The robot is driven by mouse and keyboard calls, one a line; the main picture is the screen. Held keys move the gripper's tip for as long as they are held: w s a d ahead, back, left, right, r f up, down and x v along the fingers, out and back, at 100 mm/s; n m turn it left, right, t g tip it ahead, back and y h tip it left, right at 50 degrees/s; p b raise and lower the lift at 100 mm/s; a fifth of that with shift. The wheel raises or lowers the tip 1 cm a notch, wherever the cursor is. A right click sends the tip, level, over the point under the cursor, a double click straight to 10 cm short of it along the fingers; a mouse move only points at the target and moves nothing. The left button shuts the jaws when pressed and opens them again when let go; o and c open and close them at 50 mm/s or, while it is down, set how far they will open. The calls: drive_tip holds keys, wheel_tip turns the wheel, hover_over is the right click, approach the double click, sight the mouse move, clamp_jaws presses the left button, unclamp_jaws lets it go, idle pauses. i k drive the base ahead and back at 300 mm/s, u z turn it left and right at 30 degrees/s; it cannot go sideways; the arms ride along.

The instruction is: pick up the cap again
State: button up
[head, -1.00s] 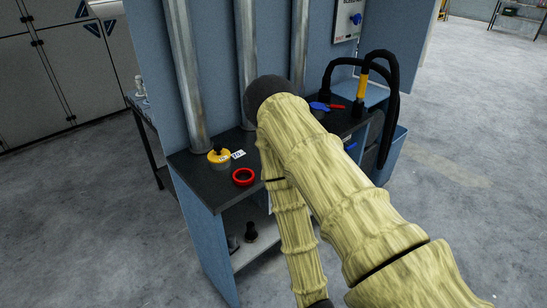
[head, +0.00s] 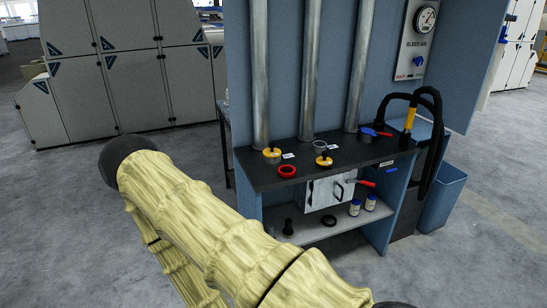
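Two yellow caps with dark knobs are in the head view. One yellow cap (head: 272,153) is at the foot of the left pipe. The other yellow cap (head: 323,161) lies on the dark bench top (head: 255,178), in front of the middle pipe. I cannot tell which one the task means. My sleeved arm crosses the lower left of the picture, left of the bench. My gripper is not in view, so its opening and anything in it are hidden.
A red ring (head: 287,171) lies near the bench's front edge. A grey collar (head: 320,146) stands under the middle pipe, and a blue-handled part (head: 370,132) under the right one. A black hose (head: 434,105) loops at right. Bottles (head: 355,207) stand on the lower shelf (head: 308,236).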

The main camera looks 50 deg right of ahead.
sight(324, 160)
drive_tip(key=u, duration=0.4)
drive_tip(key=i, duration=0.35)
drive_tip(key=z, duration=0.55)
drive_tip(key=i, duration=1.65)
drive_tip(key=z, duration=1.75)
drive_tip(key=i, duration=0.75)
drive_tip(key=z, duration=0.85)
